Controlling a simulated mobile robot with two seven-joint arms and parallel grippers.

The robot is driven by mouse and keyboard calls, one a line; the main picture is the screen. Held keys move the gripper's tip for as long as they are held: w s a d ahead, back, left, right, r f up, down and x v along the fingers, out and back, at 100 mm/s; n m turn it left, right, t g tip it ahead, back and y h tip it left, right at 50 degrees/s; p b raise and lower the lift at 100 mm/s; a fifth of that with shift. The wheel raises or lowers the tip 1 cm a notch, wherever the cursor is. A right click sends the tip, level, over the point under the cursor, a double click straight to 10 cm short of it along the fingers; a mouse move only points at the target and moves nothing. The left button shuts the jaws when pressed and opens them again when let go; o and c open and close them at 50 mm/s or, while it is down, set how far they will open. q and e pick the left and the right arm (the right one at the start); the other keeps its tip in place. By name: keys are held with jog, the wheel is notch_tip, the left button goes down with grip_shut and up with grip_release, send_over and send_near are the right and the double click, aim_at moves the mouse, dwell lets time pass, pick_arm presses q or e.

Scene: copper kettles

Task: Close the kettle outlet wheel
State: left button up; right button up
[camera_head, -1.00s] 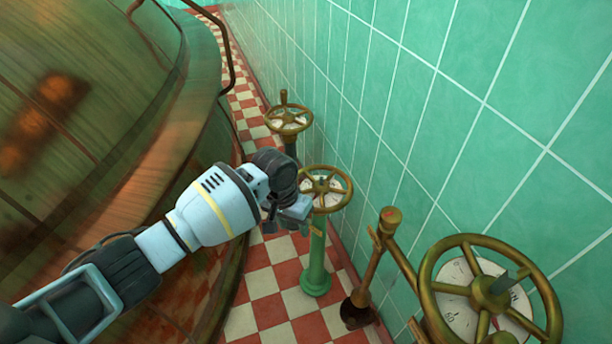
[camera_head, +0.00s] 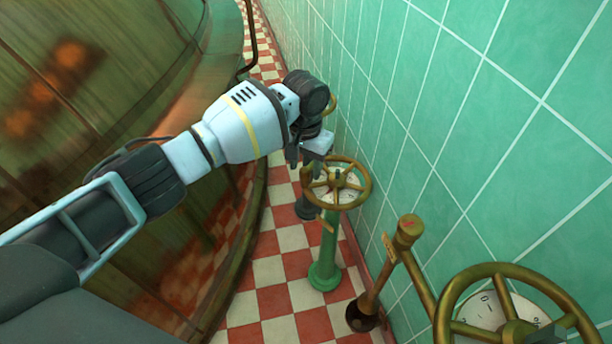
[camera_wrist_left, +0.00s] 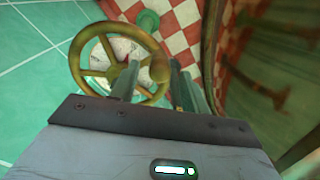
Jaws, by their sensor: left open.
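A brass handwheel (camera_head: 362,183) with a pale dial sits on a green post (camera_head: 323,250) beside the tiled wall. A larger brass wheel (camera_head: 447,305) with a numbered dial is at the lower right, partly cut off. Which wheel is the outlet wheel is not marked. My right gripper is out of view.
A large copper kettle (camera_head: 120,110) fills the left side. The green tiled wall (camera_head: 480,130) closes off the right. A brass lever (camera_head: 408,232) stands between the two wheels. Another wheel behind my wrist is mostly hidden.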

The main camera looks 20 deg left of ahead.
aim_at(305, 176)
pick_arm(q)
jog(key=shift+f+b, duration=0.4)
jog(key=shift+f, duration=1.65)
grip_shut()
